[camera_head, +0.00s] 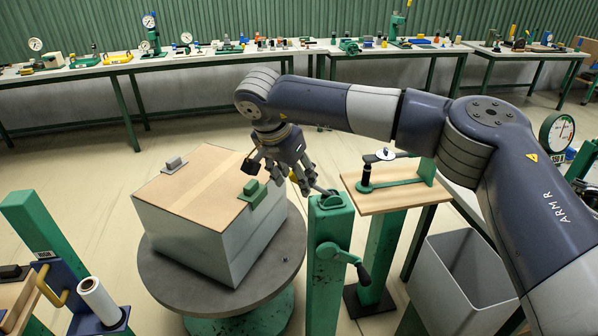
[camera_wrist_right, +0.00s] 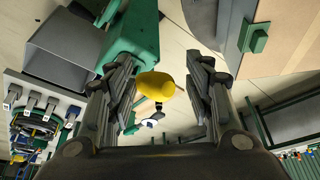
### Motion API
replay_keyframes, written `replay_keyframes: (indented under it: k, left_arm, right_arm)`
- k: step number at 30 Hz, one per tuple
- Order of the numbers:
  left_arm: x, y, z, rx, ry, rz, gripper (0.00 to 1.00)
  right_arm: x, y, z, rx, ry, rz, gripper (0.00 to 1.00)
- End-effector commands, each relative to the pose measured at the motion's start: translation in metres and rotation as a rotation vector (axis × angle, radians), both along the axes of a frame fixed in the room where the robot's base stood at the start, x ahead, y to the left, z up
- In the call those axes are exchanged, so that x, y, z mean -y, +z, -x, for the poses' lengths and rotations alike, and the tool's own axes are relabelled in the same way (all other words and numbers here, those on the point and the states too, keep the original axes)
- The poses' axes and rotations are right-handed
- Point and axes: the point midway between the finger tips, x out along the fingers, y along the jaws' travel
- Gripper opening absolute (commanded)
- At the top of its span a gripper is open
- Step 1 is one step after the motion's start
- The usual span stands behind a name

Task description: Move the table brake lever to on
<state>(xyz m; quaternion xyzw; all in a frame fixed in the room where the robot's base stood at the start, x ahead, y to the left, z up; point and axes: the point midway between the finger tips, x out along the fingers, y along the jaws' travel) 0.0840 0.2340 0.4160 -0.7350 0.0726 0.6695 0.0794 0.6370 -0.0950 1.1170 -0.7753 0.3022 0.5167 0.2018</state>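The brake lever has a rounded yellow knob (camera_wrist_right: 156,85), which lies between the two fingers of my right gripper (camera_wrist_right: 163,75) in the right wrist view. Gaps show between the knob and both fingers, so the gripper is open around it. In the head view my right gripper (camera_head: 298,180) hangs beside the top of a green post (camera_head: 328,245), and only a little of the yellow knob (camera_head: 293,177) shows among its fingers. A dark rod runs from the post top toward the fingers. My left gripper is in neither view.
A large box (camera_head: 190,245) with a tan top stands on a round grey turntable (camera_head: 165,285) left of the post. A crank handle (camera_head: 347,258) sticks out of the post's side. A small wooden-topped stand (camera_head: 390,203) and a grey bin (camera_head: 440,285) are to the right.

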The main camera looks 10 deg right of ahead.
Motion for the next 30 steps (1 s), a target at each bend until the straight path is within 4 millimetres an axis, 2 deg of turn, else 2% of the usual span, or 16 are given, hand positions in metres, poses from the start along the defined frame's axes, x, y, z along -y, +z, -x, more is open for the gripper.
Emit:
replay_keyframes:
  k: [2, 19, 23, 30]
  left_arm:
    - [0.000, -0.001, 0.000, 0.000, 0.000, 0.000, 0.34]
    - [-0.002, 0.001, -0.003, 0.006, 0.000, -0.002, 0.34]
    - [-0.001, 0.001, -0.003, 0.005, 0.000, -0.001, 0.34]
    - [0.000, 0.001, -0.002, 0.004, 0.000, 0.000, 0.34]
  right_arm:
    - [-0.002, -0.005, 0.001, -0.005, 0.004, -0.007, 0.43]
    - [-0.001, 0.005, -0.001, 0.006, -0.003, -0.008, 0.43]
    - [-0.006, 0.021, 0.004, 0.008, -0.002, -0.010, 0.43]
    - [-0.019, 0.069, 0.022, 0.006, -0.002, -0.005, 0.43]
